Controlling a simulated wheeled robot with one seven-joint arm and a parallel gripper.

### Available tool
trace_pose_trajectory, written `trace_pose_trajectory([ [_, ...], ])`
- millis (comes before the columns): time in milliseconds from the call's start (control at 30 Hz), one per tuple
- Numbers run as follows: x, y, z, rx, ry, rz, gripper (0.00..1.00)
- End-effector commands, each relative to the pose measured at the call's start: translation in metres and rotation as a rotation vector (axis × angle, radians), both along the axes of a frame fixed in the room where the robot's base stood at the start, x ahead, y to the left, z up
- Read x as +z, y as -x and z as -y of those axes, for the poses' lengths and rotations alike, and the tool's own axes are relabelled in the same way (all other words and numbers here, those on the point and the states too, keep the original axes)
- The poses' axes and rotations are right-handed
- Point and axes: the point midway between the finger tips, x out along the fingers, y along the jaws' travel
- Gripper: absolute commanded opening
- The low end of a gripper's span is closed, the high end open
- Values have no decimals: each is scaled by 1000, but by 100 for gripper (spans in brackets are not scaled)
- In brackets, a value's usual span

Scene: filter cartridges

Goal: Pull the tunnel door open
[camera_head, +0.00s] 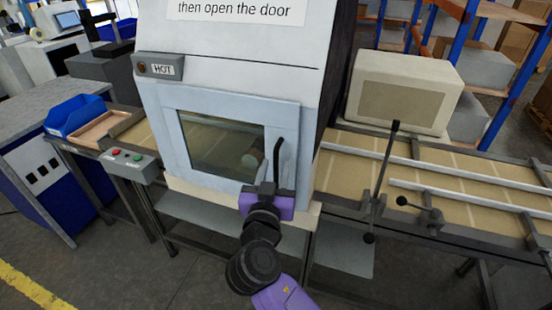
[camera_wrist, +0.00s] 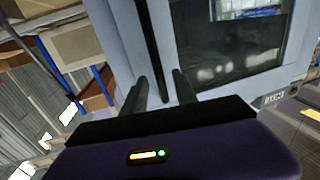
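The tunnel door (camera_head: 236,140) is a pale blue frame with a dark window on the front of the white tunnel housing. It looks shut. Its black upright handle (camera_head: 277,158) is on the door's right side. My gripper (camera_head: 268,186) is at the lower end of the handle. In the wrist view, my gripper (camera_wrist: 159,80) has its two dark fingers apart, with the handle (camera_wrist: 157,45) running between them and a gap visible. I cannot tell whether either finger touches it. The door window (camera_wrist: 235,45) also shows in the wrist view.
A HOT label with a dull brownish lamp (camera_head: 141,68) is at the housing's upper left. A conveyor with rails and a black lever (camera_head: 387,165) extends right. Floor is open in front at left.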

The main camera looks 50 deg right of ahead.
Motion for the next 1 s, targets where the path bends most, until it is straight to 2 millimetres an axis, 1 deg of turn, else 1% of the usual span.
trace_pose_trajectory([
  [33, 3, -4, 7, -2, 2, -1, 34],
  [100, 2, -8, 13, -2, 1, -2, 34],
  [200, 1, -12, 18, 1, 1, -1, 34],
  [533, -1, -13, 21, 2, 0, -1, 34],
  [667, -1, -13, 21, 2, 0, -1, 9],
  [700, 0, -13, 21, 2, 1, -1, 1],
  [1000, 0, -13, 21, 2, 1, -1, 0],
])
